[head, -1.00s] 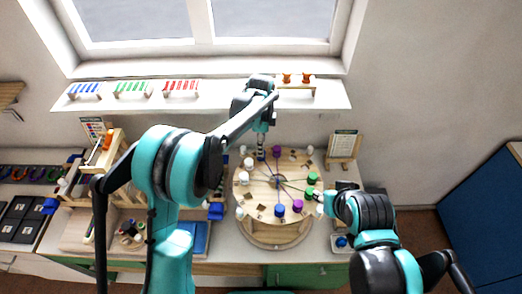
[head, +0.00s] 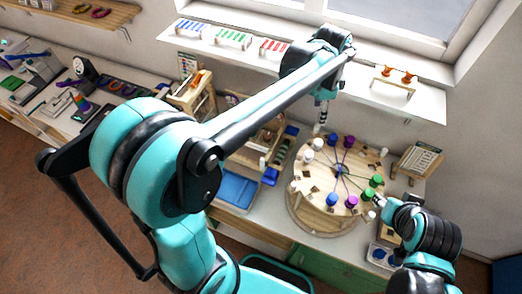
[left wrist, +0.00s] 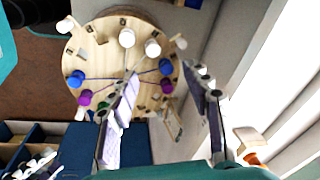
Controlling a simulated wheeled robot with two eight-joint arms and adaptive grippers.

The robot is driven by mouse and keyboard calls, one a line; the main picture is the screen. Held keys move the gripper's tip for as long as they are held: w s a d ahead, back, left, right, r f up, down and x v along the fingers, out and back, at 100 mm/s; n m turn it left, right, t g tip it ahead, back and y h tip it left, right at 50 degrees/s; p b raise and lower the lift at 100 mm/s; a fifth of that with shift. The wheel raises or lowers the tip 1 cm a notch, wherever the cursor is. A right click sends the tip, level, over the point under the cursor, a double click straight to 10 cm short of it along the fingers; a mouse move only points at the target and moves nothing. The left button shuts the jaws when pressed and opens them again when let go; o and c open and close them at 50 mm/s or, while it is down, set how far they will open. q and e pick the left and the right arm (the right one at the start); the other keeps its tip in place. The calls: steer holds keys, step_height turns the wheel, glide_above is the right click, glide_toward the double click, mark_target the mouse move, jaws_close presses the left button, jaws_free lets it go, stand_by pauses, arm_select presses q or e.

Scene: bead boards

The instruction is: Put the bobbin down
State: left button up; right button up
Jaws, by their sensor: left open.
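A round wooden board (head: 318,212) carries bobbins around its rim, with dark cords running to a centre hub. A blue bobbin (head: 336,138) stands at the far edge beside a purple bobbin (head: 349,141). White bobbins (head: 307,157) stand to their left. Green bobbins (head: 376,180) are at the right, with a purple and a blue one at the front. My left gripper (head: 322,118) is above the far edge, open; no bobbin shows between its fingers (left wrist: 168,100) in the left wrist view. My right gripper (head: 390,208) is at the board's right edge beside a white bobbin (head: 370,216); its fingers are unclear.
A blue tray (head: 235,188) lies left of the board. A card on a wooden stand (head: 417,160) is at the back right. A shelf (head: 430,104) under the window holds coloured racks and a small stand with orange pieces. Wooden racks (head: 192,95) stand at the back left.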

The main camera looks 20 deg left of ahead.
arm_select(q)
steer(key=s+a+f+n+t, duration=0.1)
steer(key=s+a+n+t, duration=0.1)
steer(key=s+a+n, duration=0.3)
steer(key=s+a+f+n+t, duration=0.2)
steer(key=s+a+n, duration=0.4)
steer(key=s, duration=0.8)
steer(key=shift+s+n+t, duration=0.25)
steer(key=shift+n+t, duration=0.35)
steer(key=shift+n, duration=0.5)
steer(key=shift+f, duration=0.1)
